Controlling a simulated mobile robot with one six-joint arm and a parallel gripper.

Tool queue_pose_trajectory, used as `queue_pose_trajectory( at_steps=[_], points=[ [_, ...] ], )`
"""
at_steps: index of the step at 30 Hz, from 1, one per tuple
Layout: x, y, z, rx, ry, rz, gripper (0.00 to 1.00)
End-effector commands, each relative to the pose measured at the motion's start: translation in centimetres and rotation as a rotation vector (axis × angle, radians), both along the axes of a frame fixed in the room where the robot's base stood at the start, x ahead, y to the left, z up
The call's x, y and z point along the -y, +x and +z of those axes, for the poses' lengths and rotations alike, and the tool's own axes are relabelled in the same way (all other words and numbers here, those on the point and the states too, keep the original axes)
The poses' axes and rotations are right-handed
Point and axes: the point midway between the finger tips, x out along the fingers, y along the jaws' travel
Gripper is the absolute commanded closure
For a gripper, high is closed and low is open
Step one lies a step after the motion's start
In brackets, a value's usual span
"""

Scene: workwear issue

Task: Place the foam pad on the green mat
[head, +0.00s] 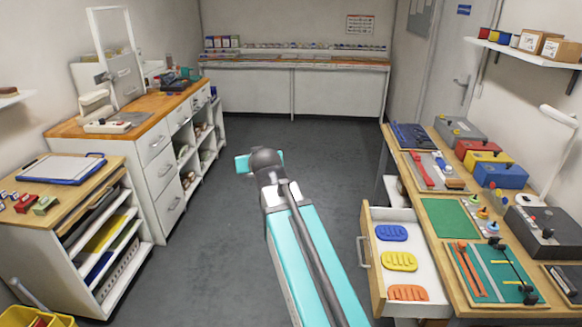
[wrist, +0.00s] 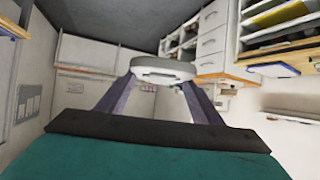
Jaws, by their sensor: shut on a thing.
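My gripper (wrist: 160,80) shows in the wrist view with its two dark fingers shut on a pale grey, rounded, flat piece (wrist: 164,66), which looks to be the foam pad. It is held up in the air, clear of any surface. In the head view my arm reaches forward over the floor, and its end hides the fingers and the pad. The green mat (head: 449,218) lies flat and bare on the right-hand workbench, left of some small coloured knobs, behind the open drawer's right side. My gripper is well away from it, to the left.
An open drawer (head: 372,284) with blue, yellow and orange oval pieces juts out from the right bench. A darker green board (head: 491,271) with straps lies nearer than the mat. Coloured boxes (head: 489,166) stand behind. Cabinets (head: 152,150) line the left; the floor between is clear.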

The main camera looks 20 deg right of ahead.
Motion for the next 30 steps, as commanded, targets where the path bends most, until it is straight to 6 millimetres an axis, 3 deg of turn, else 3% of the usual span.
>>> queue_pose_trajectory(
  at_steps=[1, 3, 9, 30],
  points=[
    [-2.0, 0.3, 0.5, 0.002, 0.0, 0.036, 0.62],
    [-4.1, 0.4, 1.0, 0.002, 0.0, 0.076, 0.62],
    [-7.4, 0.5, 1.7, 0.0, 0.0, 0.138, 0.62],
    [-8.3, 0.5, 1.8, 0.0, 0.0, 0.152, 0.62]
  ],
)
